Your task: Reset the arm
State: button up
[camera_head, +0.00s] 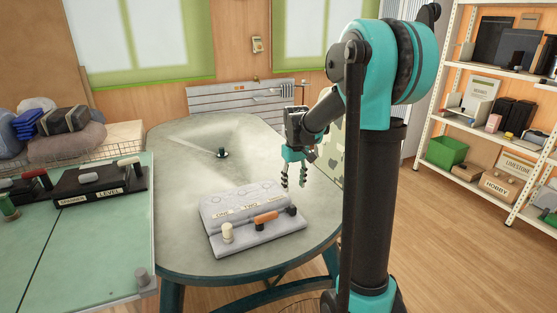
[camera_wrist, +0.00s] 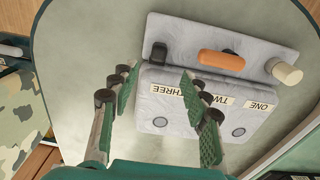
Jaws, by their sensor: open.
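My gripper (camera_head: 293,168) hangs at the end of my arm above the right part of the round grey table (camera_head: 175,250). Its fingers point down, apart and empty. In the wrist view my gripper (camera_wrist: 157,80) shows two green fingers with a gap between them. Below and ahead of them is a grey panel (camera_wrist: 200,35) with labels ONE, TWO and THREE. The panel also shows in the head view (camera_head: 215,245), left of my gripper. It bears a cream peg (camera_head: 227,232), an orange handle (camera_head: 265,218) and a black knob (camera_head: 292,210).
A small dark green object (camera_head: 222,153) stands at the table's far side. A green bench (camera_head: 80,255) with a LEVEL panel (camera_head: 100,185) is at the left. A white shelf (camera_head: 487,85) stands right. The table's left side is bare.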

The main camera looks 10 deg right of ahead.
jog(key=s+d+f+m+t, duration=0.2)
jog(key=s+f, duration=0.2)
jog(key=s, duration=0.8)
jog(key=s+d+f+m+t, duration=0.2)
jog(key=s+f, duration=0.2)
jog(key=s, duration=0.8)
jog(key=shift+s+d, duration=0.2)
jog(key=shift+d, duration=0.15)
dwell(1.4)
